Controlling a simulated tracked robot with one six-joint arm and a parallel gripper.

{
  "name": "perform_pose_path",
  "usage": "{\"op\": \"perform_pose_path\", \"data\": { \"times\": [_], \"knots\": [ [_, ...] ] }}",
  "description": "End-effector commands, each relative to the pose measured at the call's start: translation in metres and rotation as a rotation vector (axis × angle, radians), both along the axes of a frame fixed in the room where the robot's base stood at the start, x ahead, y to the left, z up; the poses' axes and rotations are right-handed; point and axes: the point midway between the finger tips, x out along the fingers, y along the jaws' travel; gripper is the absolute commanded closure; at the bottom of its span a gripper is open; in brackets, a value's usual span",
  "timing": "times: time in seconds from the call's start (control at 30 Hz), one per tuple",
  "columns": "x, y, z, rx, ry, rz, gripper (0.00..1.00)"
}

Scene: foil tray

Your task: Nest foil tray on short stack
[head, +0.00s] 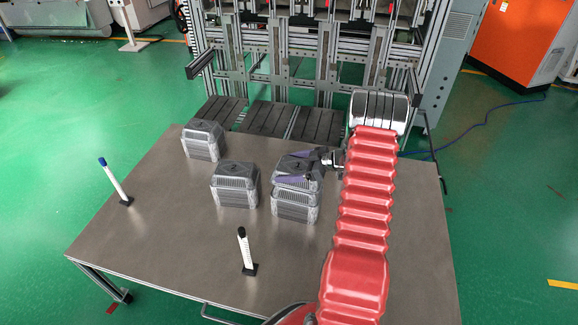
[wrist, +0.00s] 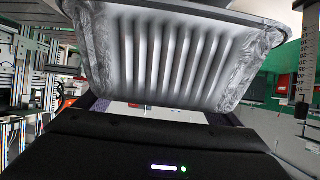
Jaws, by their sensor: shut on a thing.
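The held tray appears upside down, directly over a stack of foil trays (head: 294,208). I cannot tell whether it touches the stack or hangs just above it. In the wrist view the held tray's ribbed, shiny wall (wrist: 165,60) fills the upper middle, in front of my gripper (wrist: 160,108). The stack's top is mostly hidden by the held tray.
Another foil tray stack (head: 235,186) stands just left, and one (head: 202,142) farther back left. Two white posts stand on the table, one blue-tipped (head: 115,181) at left and one black-tipped (head: 246,250) in front. The table's (head: 170,240) front left is clear.

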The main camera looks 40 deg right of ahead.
Motion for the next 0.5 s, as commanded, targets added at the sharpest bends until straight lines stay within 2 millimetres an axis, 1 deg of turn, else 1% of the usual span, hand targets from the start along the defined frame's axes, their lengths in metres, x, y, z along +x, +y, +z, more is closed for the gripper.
{"op": "perform_pose_path", "data": {
  "times": [0.5],
  "knots": [
    [0.0, -0.001, -0.037, 0.001, 0.001, -0.002, 0.33]
  ]
}}
